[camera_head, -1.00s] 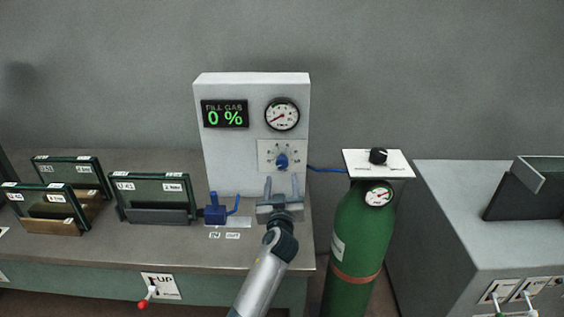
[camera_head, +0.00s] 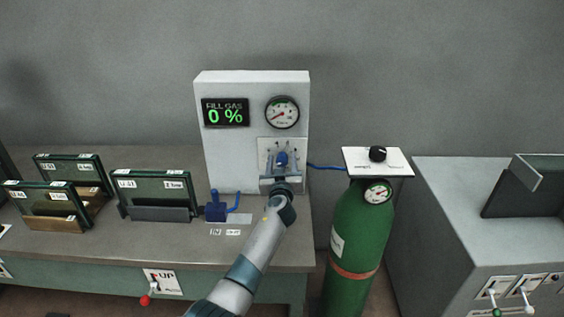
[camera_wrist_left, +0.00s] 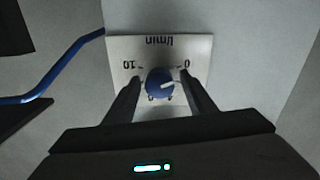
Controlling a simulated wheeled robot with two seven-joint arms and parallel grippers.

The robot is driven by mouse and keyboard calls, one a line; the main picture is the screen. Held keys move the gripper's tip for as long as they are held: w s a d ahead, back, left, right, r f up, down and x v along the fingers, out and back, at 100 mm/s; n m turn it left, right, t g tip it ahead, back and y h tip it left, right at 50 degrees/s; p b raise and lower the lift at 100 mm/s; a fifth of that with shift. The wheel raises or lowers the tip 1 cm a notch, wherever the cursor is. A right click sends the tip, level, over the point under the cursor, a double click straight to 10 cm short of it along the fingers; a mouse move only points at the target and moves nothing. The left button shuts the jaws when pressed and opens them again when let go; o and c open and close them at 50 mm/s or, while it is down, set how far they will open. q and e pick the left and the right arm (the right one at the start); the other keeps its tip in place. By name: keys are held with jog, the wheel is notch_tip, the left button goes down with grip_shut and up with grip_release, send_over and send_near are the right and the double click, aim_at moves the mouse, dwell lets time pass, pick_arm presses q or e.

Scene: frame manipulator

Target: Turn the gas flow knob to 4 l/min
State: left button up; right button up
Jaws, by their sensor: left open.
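The blue gas flow knob (camera_head: 282,159) sits on a white dial plate (camera_head: 265,146) on the front of the grey gas panel (camera_head: 230,155). In the left wrist view the knob (camera_wrist_left: 160,84) shows a white pointer line aimed towards the 0 mark, and the plate (camera_wrist_left: 118,48) reads l/min with 0 and 10, upside down. My left gripper (camera_head: 282,166) is in front of the knob. In the wrist view its open fingers (camera_wrist_left: 160,88) stand on either side of the knob; I cannot tell whether they touch it. My right gripper is not in view.
A round gauge (camera_head: 282,113) and a display (camera_head: 225,112) reading 0 % are above the knob. A blue valve (camera_head: 215,208) stands left of my arm. A green gas cylinder (camera_head: 357,235) stands right of the bench. Framed glass units (camera_head: 153,187) stand on the left.

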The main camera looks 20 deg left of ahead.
pick_arm(q)
jog(key=shift+c, duration=0.3)
jog(key=c, duration=1)
